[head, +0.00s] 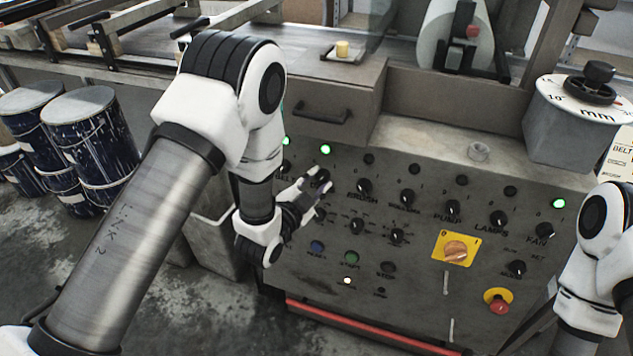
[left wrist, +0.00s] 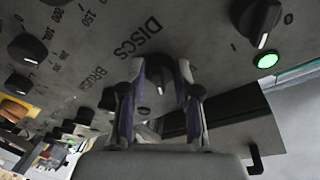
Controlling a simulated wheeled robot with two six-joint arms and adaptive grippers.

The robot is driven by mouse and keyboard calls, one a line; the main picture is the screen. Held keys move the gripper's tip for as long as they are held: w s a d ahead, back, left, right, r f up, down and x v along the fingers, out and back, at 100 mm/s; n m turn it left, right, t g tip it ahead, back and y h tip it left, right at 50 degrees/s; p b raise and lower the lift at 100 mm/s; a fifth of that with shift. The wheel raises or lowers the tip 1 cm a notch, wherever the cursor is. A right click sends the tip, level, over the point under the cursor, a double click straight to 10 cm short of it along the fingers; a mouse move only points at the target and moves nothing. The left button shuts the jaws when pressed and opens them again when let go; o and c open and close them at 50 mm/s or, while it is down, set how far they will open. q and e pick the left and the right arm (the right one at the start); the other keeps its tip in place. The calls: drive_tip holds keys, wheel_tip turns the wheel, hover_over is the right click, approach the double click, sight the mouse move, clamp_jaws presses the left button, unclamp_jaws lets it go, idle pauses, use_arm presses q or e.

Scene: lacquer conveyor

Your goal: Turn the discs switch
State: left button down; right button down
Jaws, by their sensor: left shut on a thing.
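The discs switch is a small black rotary knob on the grey control panel. In the left wrist view the discs switch (left wrist: 159,78) sits between my fingers, beside the printed word DISCS. My left gripper (head: 318,182) is at the upper left of the panel, and its fingers (left wrist: 160,95) are shut on the knob from both sides. The fingers partly hide the knob in the head view. A green lamp (head: 325,149) above it is lit. My right arm shows at the right edge, but its gripper is out of view.
The brush switch (head: 364,187) is close on the right. A yellow-plated main switch (head: 456,251) and a red stop button (head: 498,302) are lower right. A drawer (head: 325,105) juts out above my gripper. Blue drums (head: 88,130) stand at the left.

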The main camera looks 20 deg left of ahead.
use_arm(q)
drive_tip(key=c, duration=0.8)
unclamp_jaws()
drive_tip(key=v, duration=0.7)
drive_tip(key=shift+s+a, duration=0.1)
drive_tip(key=shift+s, duration=0.15)
